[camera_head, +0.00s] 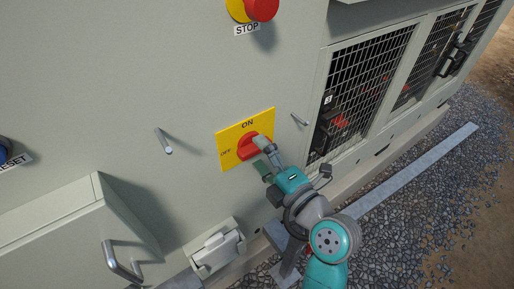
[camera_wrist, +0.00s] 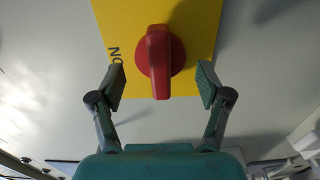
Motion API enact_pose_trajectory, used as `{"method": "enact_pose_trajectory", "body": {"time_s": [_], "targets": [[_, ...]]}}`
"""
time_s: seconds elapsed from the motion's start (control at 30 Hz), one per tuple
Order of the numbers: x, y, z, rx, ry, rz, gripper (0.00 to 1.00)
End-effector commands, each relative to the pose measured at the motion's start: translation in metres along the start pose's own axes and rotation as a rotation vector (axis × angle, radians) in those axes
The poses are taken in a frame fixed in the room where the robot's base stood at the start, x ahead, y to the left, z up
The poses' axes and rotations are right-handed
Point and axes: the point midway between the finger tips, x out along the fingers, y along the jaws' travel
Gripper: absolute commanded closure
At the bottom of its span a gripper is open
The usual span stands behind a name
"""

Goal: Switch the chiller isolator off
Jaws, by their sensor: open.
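The chiller isolator is a red rotary knob (camera_head: 250,147) on a yellow plate (camera_head: 228,136) marked ON at the top and OFF at the left. In the wrist view the red knob (camera_wrist: 158,58) has a raised bar handle, with the yellow plate (camera_wrist: 200,18) behind it. My gripper (camera_head: 265,158) is in front of the plate, at the knob's lower right. In the wrist view my gripper (camera_wrist: 160,86) is open, with one finger on each side of the knob's handle. Gaps show between both fingers and the handle. The handle's exact dial setting is hard to tell.
A red STOP button (camera_head: 262,8) is above the plate, and a blue RESET button (camera_head: 4,152) is at the far left. A metal peg (camera_head: 164,142) sticks out left of the plate. A grey box (camera_head: 75,240) juts out at lower left. Mesh panels (camera_head: 365,80) are at right.

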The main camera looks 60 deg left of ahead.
Motion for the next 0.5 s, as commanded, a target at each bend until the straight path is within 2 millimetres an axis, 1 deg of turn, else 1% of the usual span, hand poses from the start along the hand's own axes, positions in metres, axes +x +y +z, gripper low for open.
{"method": "enact_pose_trajectory", "body": {"time_s": [0.1, 0.5], "targets": [[-0.013, -0.001, 0.001, 0.000, -0.003, -0.001, 0.23], [-0.054, -0.001, 0.001, 0.001, -0.003, 0.000, 0.23]]}}
